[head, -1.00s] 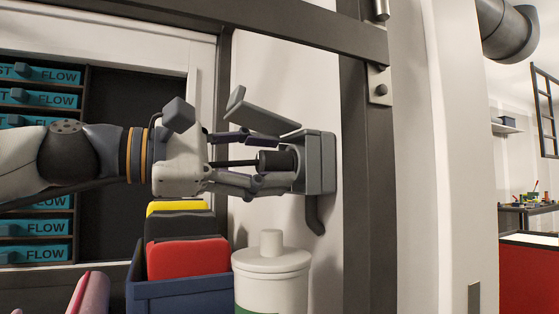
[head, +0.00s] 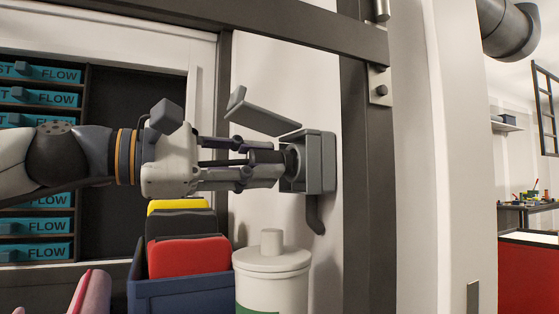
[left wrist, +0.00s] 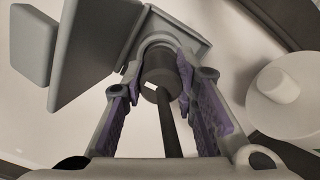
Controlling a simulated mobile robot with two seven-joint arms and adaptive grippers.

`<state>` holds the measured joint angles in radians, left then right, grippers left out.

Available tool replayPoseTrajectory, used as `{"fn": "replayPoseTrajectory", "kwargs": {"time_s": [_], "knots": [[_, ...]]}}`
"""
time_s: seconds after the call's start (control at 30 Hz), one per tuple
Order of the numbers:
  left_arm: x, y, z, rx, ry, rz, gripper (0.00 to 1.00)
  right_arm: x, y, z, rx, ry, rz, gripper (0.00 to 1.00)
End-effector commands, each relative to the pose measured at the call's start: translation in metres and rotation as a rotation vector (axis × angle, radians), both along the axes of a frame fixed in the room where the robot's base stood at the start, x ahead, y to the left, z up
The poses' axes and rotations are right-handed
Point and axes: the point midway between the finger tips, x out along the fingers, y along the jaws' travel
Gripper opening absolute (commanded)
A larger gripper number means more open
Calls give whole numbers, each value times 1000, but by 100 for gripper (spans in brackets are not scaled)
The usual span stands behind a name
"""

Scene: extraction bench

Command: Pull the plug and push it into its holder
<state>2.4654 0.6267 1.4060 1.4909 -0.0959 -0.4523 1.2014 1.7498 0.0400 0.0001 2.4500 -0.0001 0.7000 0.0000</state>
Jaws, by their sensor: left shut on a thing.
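The dark cylindrical plug (head: 264,157) is at the mouth of the grey wall socket box (head: 324,162), with its dark cable running back between my fingers. My left gripper (head: 266,163) comes in level from the left and is shut on the plug. In the left wrist view the plug (left wrist: 157,75) sits between the fingertips of my left gripper (left wrist: 160,80), in front of the socket's round collar. I cannot tell how far its front end is inside. The socket's grey flap lid (head: 264,114) stands open above. I cannot make out the plug's holder. My right gripper is not in view.
Below the gripper are a white lidded canister (head: 271,272) and a blue bin (head: 180,296) with red, black and yellow items. A dark upright post (head: 367,200) stands right of the socket. A dark hook-shaped piece (head: 316,215) hangs under the box.

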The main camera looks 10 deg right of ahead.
Motion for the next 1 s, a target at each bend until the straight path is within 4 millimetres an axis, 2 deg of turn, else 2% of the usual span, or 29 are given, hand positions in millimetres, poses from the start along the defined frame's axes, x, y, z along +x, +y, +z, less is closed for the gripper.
{"fn": "replayPoseTrajectory", "kwargs": {"time_s": [1.0], "knots": [[-13, 36, 1, -1, 0, 0, 0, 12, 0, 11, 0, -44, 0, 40]]}}
